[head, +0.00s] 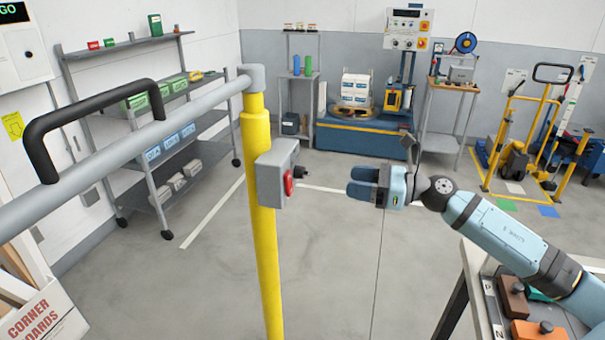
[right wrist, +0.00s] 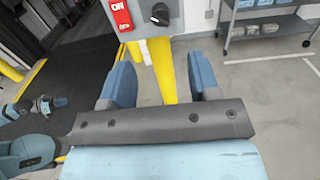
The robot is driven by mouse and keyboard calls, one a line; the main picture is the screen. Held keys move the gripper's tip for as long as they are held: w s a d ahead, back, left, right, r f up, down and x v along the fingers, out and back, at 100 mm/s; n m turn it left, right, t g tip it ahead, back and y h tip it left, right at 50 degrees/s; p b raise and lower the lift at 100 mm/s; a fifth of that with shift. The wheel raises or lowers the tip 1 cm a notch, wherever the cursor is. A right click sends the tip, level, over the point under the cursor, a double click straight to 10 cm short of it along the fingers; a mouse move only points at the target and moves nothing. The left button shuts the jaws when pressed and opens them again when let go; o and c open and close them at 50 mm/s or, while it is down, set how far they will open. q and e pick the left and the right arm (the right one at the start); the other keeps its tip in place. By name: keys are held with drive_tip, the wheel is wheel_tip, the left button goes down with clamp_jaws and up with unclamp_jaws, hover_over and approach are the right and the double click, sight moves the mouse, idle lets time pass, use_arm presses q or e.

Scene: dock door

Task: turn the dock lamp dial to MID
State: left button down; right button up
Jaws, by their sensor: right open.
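The lamp dial is a black knob (right wrist: 160,14) with a white mark, on the front of a grey control box (head: 277,172) fixed to a yellow post (head: 262,250). The dial also shows small in the head view (head: 299,171). Its position labels cannot be read. A red ON/OFF switch (right wrist: 121,15) sits left of the dial in the right wrist view. My right gripper (head: 361,182) is open and empty, to the right of the box and apart from it, its fingers pointing toward the dial. Blue arm parts at the left of the right wrist view may be my left arm; its fingers are unclear.
A grey rail (head: 150,130) with a black handle (head: 88,115) runs left from the post. A table edge (head: 478,300) with coloured blocks is at lower right, under my right arm. Shelves (head: 160,130) stand behind on the left. The space between gripper and box is clear.

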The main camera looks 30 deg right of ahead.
sight(309, 174)
drive_tip(key=p+x, duration=0.3)
drive_tip(key=x, duration=0.6)
drive_tip(key=shift+w+a+r, duration=0.15)
drive_tip(key=shift+w+a, duration=0.05)
drive_tip(key=shift+w, duration=0.15)
drive_tip(key=shift+w+a+f, duration=0.2)
drive_tip(key=shift+w+a, duration=0.25)
drive_tip(key=shift+w, duration=0.05)
drive_tip(key=shift+c, duration=0.4)
drive_tip(key=c, duration=0.8)
drive_tip(key=shift+c, duration=0.2)
